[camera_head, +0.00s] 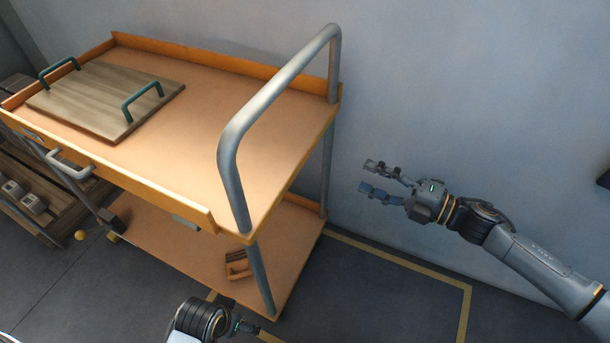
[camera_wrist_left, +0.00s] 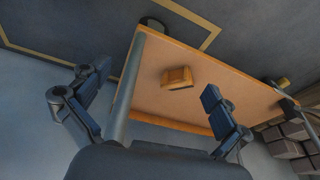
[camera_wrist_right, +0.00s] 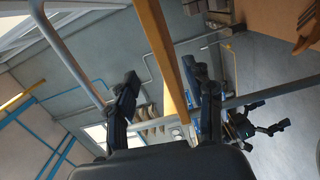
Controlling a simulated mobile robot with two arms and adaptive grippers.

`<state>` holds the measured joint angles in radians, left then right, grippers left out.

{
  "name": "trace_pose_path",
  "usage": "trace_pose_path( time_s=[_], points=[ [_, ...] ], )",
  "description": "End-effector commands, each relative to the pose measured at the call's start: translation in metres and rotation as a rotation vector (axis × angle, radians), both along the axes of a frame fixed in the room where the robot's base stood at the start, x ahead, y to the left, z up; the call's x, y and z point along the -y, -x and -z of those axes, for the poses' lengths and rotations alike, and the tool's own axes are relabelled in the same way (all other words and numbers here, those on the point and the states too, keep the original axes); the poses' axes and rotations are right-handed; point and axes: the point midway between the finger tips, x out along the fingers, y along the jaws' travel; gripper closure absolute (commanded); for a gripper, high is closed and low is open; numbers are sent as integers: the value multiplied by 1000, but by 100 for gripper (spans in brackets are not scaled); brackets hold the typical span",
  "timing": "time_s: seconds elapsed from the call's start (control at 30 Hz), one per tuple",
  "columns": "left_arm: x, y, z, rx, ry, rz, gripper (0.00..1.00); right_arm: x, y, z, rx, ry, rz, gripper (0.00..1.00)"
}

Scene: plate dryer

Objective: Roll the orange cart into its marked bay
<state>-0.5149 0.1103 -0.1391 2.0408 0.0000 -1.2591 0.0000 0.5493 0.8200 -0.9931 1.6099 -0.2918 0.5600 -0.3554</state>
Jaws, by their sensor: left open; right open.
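The orange cart (camera_head: 205,115) stands against the wall, its grey push handle (camera_head: 285,90) at its right end. Yellow floor tape marks a bay (camera_head: 400,262); the cart's handle end overlaps its left part, and the right part is bare floor. My right gripper (camera_head: 378,182) is open and empty, right of the handle and apart from it. My left gripper is at the bottom of the head view, its fingers hard to make out there. In the left wrist view it is open (camera_wrist_left: 155,100), with a grey cart post (camera_wrist_left: 128,85) showing between its fingers; contact is unclear.
A wooden board (camera_head: 105,98) with green handles lies on the cart's top. A small brown box (camera_head: 237,265) sits on the lower shelf. A slatted wooden rack (camera_head: 50,190) stands left of the cart. The wall runs close behind the cart.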

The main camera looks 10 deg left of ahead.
Motion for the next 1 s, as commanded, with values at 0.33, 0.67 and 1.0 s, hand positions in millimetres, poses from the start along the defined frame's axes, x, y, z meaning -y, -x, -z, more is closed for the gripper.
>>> trace_pose_path(
  time_s=[0.33, 0.67, 1.0],
  points=[
    [-1, -1, -12, 8, 0, -1, 0, -36, 9, -10, 62, 19, -82, 47],
    [-1, 0, -22, 12, 0, -2, 0, -113, -16, -9, 58, 19, -79, 47],
    [-1, 0, -28, 17, 1, -3, 0, -157, -32, -8, 57, 20, -75, 47]
  ],
)
